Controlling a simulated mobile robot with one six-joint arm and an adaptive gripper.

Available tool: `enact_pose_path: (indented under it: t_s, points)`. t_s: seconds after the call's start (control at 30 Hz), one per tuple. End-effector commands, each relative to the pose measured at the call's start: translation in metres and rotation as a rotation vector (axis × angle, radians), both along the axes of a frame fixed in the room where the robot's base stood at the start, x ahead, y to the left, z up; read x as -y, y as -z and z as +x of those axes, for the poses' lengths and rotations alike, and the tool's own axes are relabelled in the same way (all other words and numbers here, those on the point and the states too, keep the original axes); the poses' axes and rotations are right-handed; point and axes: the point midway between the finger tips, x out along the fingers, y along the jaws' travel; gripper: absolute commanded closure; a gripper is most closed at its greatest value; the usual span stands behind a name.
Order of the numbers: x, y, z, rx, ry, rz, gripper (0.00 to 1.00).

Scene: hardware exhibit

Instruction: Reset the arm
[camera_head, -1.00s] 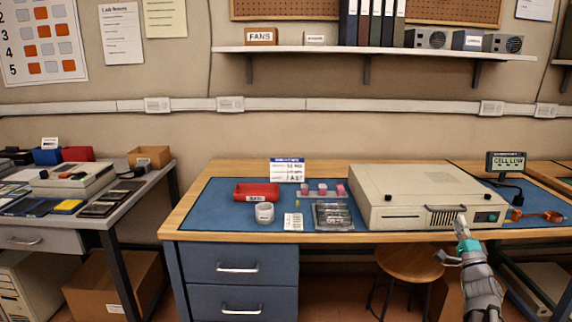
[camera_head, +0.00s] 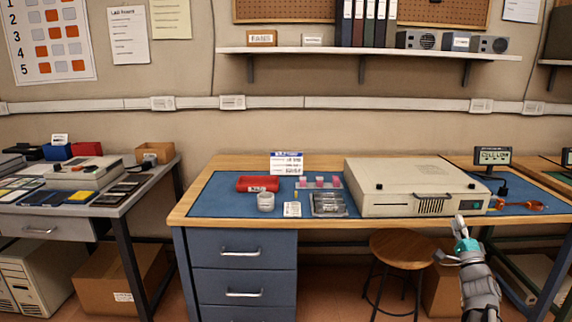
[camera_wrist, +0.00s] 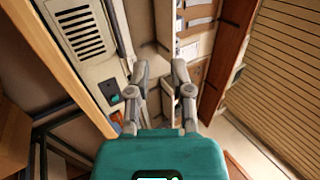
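My gripper (camera_head: 461,222) is at the right in the head view, in front of the bench edge by the right front corner of the beige computer case (camera_head: 420,187). In the wrist view my gripper (camera_wrist: 158,68) shows two grey fingers held apart with nothing between them. The case's vent and green button panel (camera_wrist: 110,92) show to the left of the fingers there.
The bench (camera_head: 330,217) carries a blue mat with a red tray (camera_head: 258,184), a white cup (camera_head: 265,201), pink pieces (camera_head: 319,182) and a clear tray (camera_head: 328,204). A round stool (camera_head: 403,249) is below my gripper's left. An orange item (camera_head: 533,205) lies at right.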

Motion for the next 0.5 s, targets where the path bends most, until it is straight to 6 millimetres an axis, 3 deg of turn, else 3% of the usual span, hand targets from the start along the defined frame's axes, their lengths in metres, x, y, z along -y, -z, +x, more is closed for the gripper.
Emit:
enact_pose_path:
  t_s: [0.27, 0.5]
  points:
    - [-0.019, 0.004, 0.004, -0.023, -0.039, -0.049, 0.72]
    - [-0.048, 0.011, 0.010, -0.058, -0.099, -0.121, 0.72]
